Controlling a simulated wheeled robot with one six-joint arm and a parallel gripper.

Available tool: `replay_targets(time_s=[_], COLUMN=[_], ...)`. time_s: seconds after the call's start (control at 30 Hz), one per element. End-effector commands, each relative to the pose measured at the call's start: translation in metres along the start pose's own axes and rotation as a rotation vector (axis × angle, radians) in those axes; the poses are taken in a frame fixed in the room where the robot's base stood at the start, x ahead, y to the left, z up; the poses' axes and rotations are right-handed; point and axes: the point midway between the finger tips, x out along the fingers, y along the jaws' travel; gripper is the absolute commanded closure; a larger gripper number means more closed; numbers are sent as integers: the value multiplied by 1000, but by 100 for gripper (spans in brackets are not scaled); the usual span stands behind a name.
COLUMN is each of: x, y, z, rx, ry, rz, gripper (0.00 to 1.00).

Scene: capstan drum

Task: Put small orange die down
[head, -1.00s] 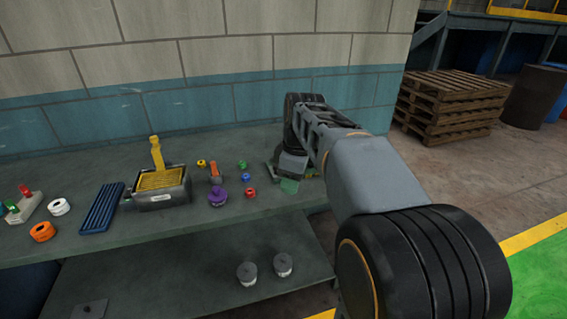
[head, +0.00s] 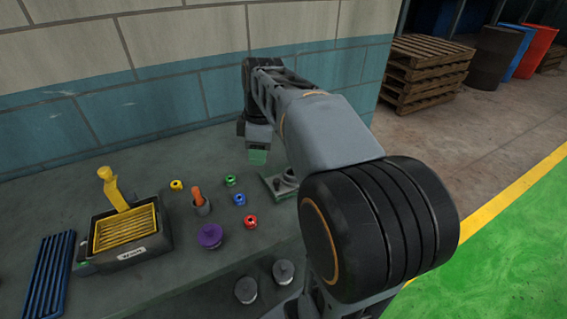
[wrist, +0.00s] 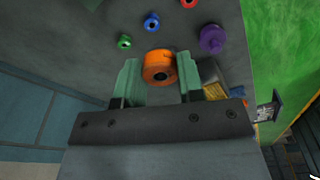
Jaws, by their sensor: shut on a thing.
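The small orange die (wrist: 160,66) is a short round ring with a dark hole, between the two green fingers of my gripper (wrist: 160,78) in the wrist view. My gripper is shut on it. In the head view my gripper (head: 257,157) points down over the back of the bench near the wall, apparently above the surface. The die cannot be made out there.
The grey bench (head: 150,170) holds small yellow (head: 176,186), green (head: 230,181), blue (head: 239,199) and red (head: 250,222) rings, a purple knobbed piece (head: 210,236) and a grey cup with an orange peg (head: 198,200). A black box with yellow slats (head: 125,230) stands left. A metal plate (head: 268,185) lies right of my gripper.

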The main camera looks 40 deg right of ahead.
Motion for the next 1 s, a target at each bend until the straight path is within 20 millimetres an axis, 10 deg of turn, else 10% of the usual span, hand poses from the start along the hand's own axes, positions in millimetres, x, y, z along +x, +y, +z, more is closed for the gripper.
replay_targets(time_s=[0.5,1.0], x=[54,83], y=[76,95], z=[79,101], rx=[1,1], ry=[0,0], rz=[-3,-1], gripper=[92,92])
